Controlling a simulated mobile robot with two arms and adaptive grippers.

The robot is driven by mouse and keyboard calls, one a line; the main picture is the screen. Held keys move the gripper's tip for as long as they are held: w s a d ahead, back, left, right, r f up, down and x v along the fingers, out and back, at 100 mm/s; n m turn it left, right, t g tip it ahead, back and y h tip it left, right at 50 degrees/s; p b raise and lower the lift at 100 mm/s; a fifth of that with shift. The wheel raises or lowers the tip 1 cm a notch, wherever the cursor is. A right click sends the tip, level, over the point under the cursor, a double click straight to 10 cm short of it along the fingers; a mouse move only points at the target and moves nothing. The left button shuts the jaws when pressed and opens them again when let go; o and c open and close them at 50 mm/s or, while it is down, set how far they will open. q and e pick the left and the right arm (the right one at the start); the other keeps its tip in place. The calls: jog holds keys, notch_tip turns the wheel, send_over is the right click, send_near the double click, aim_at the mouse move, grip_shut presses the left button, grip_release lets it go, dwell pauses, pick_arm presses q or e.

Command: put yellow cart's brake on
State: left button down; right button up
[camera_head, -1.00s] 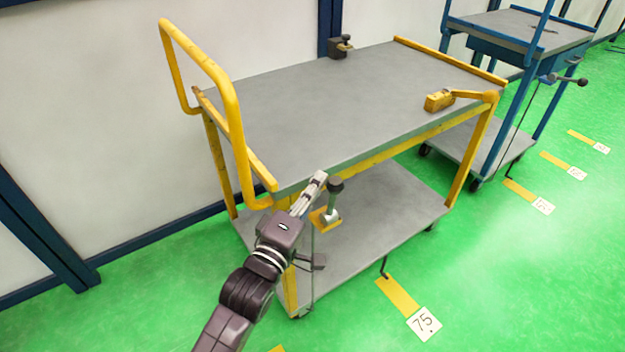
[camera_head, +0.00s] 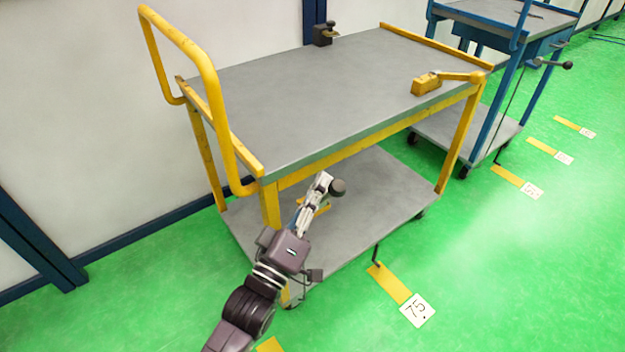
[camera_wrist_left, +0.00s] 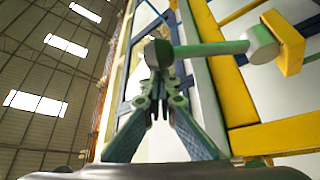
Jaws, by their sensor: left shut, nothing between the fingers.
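The yellow cart (camera_head: 225,130) has a grey top, a grey lower shelf and a tall yellow handle at its left end. Its brake lever has a dark round knob (camera_head: 338,186), beside my gripper's tips in the head view. The wrist view shows the knob (camera_wrist_left: 158,53), the grey-green rod (camera_wrist_left: 208,48) running right to a round pivot, and the yellow bracket (camera_wrist_left: 285,45). My left gripper (camera_head: 324,180) is shut and empty, its tips (camera_wrist_left: 160,88) right by the knob. I cannot tell whether they touch. In the head view the gripper hides most of the rod. My right gripper is not in view.
A blue cart (camera_head: 485,70) stands behind to the right with its own lever (camera_head: 550,64). Green floor at the right is clear, with a marker labelled 75 (camera_head: 417,310).

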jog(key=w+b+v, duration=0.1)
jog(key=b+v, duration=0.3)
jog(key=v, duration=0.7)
pick_arm(q)
jog(key=s+d+f+m+g+h+b, duration=0.2)
jog(key=s+f+m+h, duration=0.3)
jog(key=m, duration=0.9)
jog(key=shift+s+d+f+g+h, duration=0.15)
jog(key=shift+d+f+g+h, duration=0.8)
jog(key=shift+h, duration=0.65)
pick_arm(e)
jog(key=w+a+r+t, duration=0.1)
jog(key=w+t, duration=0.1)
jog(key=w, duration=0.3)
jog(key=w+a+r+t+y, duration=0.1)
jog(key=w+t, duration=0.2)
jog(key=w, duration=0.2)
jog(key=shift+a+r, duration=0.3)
pick_arm(q)
jog(key=shift+f, duration=0.15)
jog(key=shift+t, duration=0.25)
